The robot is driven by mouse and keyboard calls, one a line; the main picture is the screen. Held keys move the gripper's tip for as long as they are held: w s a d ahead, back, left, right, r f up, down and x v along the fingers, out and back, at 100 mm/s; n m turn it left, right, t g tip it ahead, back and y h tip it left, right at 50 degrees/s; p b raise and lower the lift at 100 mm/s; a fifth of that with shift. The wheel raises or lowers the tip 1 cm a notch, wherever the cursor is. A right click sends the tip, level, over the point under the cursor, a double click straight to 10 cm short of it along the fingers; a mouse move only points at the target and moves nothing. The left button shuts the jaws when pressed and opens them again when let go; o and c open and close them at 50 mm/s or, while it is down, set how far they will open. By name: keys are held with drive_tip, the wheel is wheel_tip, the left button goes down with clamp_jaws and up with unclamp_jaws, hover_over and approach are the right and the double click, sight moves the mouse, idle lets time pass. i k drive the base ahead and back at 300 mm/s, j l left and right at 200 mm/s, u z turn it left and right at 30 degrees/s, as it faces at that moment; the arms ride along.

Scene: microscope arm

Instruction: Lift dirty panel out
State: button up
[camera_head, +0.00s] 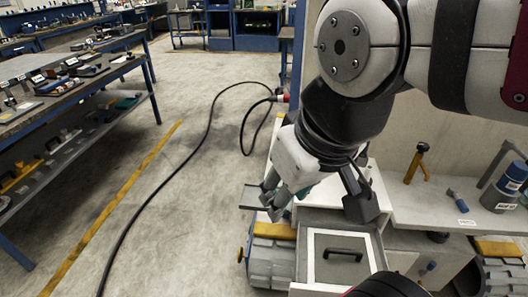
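A grey panel (353,256) with a black bar handle (342,254) sits inside a white frame (311,262), low in the middle of the view. My gripper (312,208) is above and slightly left of the panel, pointing down. Its two fingers are spread apart, one on the left and one on the right. It appears apart from the handle. I see nothing held between the fingers, though the wrist hides part of that area. Dirt on the panel cannot be made out.
A light bench top (430,200) at the right carries a yellow-handled tool (416,163), a small blue-ended tool (457,201) and a blue-capped canister (504,187). A black cable (165,185) crosses the floor. Workbenches (60,95) stand at the left, with open floor between.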

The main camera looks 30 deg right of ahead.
sight(336, 258)
drive_tip(key=j+z, duration=0.1)
drive_tip(key=z, duration=0.3)
drive_tip(key=i+j+z, duration=0.1)
drive_tip(key=z, duration=0.3)
drive_tip(key=j+z, duration=0.1)
drive_tip(key=z, duration=0.3)
drive_tip(key=j+z, duration=0.15)
drive_tip(key=z, duration=0.25)
drive_tip(key=j+z, duration=0.1)
drive_tip(key=z, duration=0.35)
drive_tip(key=k+j+z, duration=0.25)
drive_tip(key=j+z, duration=0.15)
drive_tip(key=j, duration=0.2)
drive_tip(key=k+j+z, duration=0.8)
drive_tip(key=j, duration=0.15)
drive_tip(key=k+j, duration=0.6)
